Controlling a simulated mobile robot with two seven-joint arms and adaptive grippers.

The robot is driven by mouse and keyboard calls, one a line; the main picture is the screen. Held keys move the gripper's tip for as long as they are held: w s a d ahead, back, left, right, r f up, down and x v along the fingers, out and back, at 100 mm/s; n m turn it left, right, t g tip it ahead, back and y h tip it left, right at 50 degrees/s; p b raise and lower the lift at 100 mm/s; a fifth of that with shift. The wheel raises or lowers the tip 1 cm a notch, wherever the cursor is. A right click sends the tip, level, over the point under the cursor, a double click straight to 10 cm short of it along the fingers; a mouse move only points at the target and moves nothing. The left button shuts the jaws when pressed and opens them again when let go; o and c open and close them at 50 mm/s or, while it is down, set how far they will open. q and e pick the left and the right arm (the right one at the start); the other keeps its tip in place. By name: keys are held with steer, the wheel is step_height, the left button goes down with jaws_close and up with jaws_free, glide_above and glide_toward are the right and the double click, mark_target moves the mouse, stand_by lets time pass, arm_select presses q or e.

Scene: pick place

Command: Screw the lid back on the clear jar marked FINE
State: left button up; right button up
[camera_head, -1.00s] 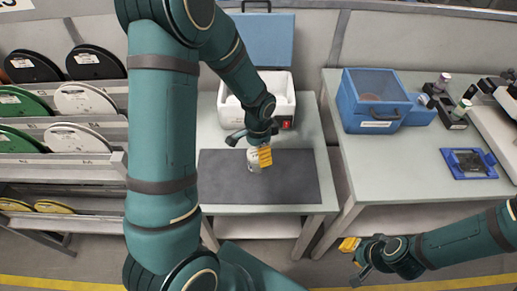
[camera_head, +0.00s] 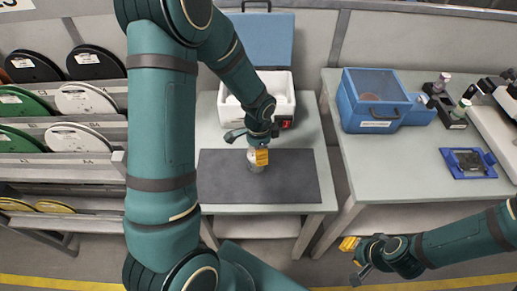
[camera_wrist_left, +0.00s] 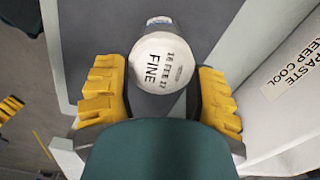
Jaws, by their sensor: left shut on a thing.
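A round white lid (camera_wrist_left: 165,62) printed "FINE" and a date sits between the two yellow fingers of my left gripper (camera_wrist_left: 162,92) in the left wrist view. The left gripper (camera_head: 258,157) is shut on the lid, over the dark mat on the middle table. The clear jar (camera_head: 256,168) shows just below the fingers, upright on the mat. In the left wrist view a small part of the jar (camera_wrist_left: 160,20) peeks out past the lid's edge; whether the lid is seated is hidden. My right gripper (camera_head: 350,250) hangs low at the right, away from the tables; its opening is unclear.
The dark mat (camera_head: 295,180) is otherwise bare. A white cool box (camera_head: 285,90) with an open blue lid stands behind it. Reel racks (camera_head: 70,130) fill the left.

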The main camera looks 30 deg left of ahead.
arm_select(q)
steer(key=shift+m, duration=0.9)
steer(key=shift+s+r+m+p, duration=0.15)
steer(key=shift+m+p, duration=0.5)
steer(key=shift+m, duration=0.45)
steer(key=shift+d+m+p, duration=0.1)
steer(key=shift+m+p, duration=0.2)
steer(key=shift+m, duration=0.6)
steer(key=m+p, duration=0.1)
steer(key=m, duration=0.1)
steer(key=shift+s+m+p, duration=0.1)
steer(key=shift+m+p, duration=0.2)
steer(key=shift+m, duration=0.7)
